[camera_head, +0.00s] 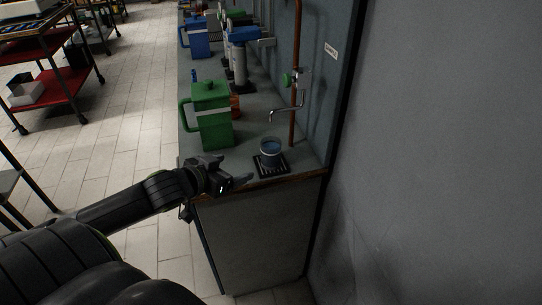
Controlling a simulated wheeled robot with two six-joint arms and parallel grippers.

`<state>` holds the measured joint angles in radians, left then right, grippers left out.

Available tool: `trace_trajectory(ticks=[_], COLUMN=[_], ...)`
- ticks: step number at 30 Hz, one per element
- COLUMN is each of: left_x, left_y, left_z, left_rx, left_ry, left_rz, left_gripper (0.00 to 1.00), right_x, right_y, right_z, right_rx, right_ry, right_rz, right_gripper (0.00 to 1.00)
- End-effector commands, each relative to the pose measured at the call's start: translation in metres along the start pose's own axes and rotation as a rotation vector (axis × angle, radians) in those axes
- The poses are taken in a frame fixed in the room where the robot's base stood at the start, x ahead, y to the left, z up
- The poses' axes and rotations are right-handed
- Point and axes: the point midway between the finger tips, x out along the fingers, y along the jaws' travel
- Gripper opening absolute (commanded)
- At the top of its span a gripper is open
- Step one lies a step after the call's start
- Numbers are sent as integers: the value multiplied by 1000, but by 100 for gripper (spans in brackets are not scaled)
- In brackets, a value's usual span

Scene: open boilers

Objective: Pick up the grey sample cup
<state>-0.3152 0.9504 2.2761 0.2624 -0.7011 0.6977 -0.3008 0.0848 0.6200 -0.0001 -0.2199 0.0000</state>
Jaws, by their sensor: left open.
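The grey sample cup (270,154) stands upright on a small black drain grate (285,170) near the front end of the counter. Its inside looks bluish. My left gripper (231,170) is at the counter's front left edge, left of the cup and apart from it. Its fingers are open and nothing shows between them. A curved tap spout (285,112) comes off a copper pipe (295,70) above the cup. My right gripper does not show.
A green jug (211,114) stands on the counter (245,132) behind the gripper, with an orange container (235,106) beside it. A blue jug (197,38) and a blue-topped device (240,62) stand farther back. A grey wall (430,150) closes the right side. Tiled floor (135,125) lies left.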

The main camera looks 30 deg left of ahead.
Motion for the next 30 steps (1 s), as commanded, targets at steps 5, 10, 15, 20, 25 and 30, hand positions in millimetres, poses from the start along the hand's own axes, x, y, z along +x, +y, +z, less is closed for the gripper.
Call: trace_trajectory(ticks=[5, 10, 15, 20, 25, 30], left_x=[7, 29, 58, 87, 113, 124], left_y=[-2, 0, 0, 1, 2, 2], left_z=[-16, -17, -19, -21, -21, -21], left_rx=[-8, -13, -15, -14, -11, -7], left_ry=[37, 43, 41, 40, 38, 36], left_rz=[29, 33, 32, 31, 31, 31], left_gripper=[81, 81, 81, 81, 81, 81], right_x=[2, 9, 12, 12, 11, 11], right_y=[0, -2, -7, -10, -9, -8], right_z=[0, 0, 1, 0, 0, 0], right_rx=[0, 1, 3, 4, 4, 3], right_ry=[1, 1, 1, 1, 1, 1], right_rz=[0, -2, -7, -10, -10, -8], right_gripper=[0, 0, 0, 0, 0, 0])
